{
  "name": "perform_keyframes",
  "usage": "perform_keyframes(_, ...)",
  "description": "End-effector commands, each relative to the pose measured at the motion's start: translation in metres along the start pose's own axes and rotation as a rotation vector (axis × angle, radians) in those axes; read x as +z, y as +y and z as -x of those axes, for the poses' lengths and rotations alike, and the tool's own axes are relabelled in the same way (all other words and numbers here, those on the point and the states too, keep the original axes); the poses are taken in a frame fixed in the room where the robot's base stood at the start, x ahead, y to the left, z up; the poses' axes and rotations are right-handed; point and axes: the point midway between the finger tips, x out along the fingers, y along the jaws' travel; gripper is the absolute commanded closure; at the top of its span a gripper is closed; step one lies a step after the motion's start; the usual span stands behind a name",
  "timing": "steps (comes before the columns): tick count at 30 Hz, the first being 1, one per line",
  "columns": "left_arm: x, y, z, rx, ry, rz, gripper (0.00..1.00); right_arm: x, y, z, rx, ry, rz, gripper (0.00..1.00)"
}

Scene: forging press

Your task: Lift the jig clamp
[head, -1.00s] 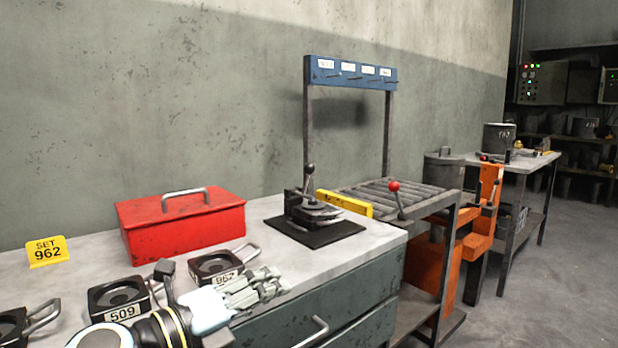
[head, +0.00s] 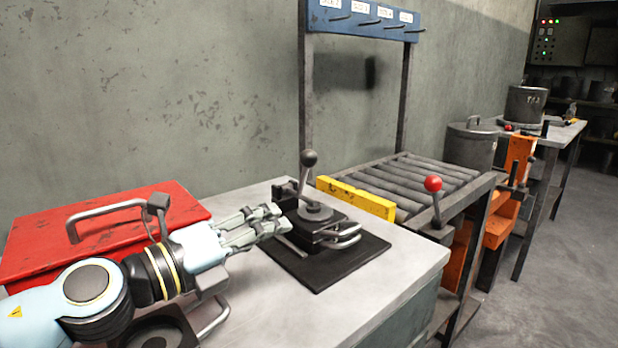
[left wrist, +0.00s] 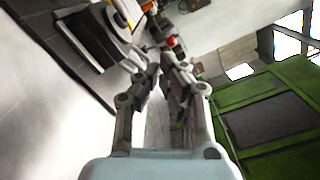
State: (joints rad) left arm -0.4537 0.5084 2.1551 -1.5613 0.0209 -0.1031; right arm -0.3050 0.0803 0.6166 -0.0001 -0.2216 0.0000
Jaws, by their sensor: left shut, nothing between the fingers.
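The jig clamp (head: 322,228) is a dark block with a grey round top, metal handles at its right side and an upright lever with a black ball knob (head: 309,158). It stands on a black mat (head: 330,268) on the bench. My left gripper (head: 279,219) is shut and empty. In the head view its fingertips point right, just left of the clamp, and appear apart from it. In the left wrist view my gripper fingers (left wrist: 165,75) show in the middle, with dark parts on the mat at upper left. My right gripper is not in view.
A red toolbox (head: 40,240) stands behind my left arm. A black block with a metal handle (head: 213,322) lies below the arm, partly hidden. A yellow bar (head: 356,198) and a roller table with a red-knobbed lever (head: 434,184) stand right of the bench.

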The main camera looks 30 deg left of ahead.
Motion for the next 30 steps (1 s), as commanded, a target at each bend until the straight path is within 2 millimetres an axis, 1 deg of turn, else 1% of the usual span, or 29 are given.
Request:
perform_keyframes(3, 0.000, 0.000, 0.000, 0.000, 0.000, 0.000, 1.00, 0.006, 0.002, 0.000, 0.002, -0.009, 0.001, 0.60)
perform_keyframes(5, 0.001, 0.000, -0.001, 0.000, -0.001, 0.000, 1.00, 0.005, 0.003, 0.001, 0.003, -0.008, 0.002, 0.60)
perform_keyframes(8, 0.002, -0.002, -0.009, -0.002, -0.005, 0.002, 1.00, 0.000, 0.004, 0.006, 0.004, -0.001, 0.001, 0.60)
perform_keyframes(11, 0.003, -0.004, -0.023, -0.003, -0.006, 0.004, 1.00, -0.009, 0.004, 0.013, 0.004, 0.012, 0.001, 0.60)
perform_keyframes(14, 0.003, -0.003, -0.043, -0.003, -0.007, 0.003, 1.00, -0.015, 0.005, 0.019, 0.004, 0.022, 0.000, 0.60)
perform_keyframes(18, 0.002, -0.002, -0.074, -0.003, -0.005, 0.003, 1.00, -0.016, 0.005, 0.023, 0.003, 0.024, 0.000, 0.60)
perform_keyframes(22, 0.001, -0.001, -0.101, -0.002, -0.003, 0.003, 1.00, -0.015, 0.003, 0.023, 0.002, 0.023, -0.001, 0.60)
perform_keyframes(23, 0.003, -0.001, -0.104, -0.002, -0.002, 0.002, 1.00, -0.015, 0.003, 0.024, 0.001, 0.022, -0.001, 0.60)
perform_keyframes(24, 0.012, -0.001, -0.104, -0.001, 0.000, -0.005, 1.00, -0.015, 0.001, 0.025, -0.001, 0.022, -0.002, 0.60)
perform_keyframes(27, 0.025, 0.000, -0.107, 0.000, 0.001, -0.003, 1.00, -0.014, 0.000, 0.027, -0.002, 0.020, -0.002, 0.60)
perform_keyframes(30, 0.034, 0.000, -0.109, 0.000, 0.000, -0.002, 1.00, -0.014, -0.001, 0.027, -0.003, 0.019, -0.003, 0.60)
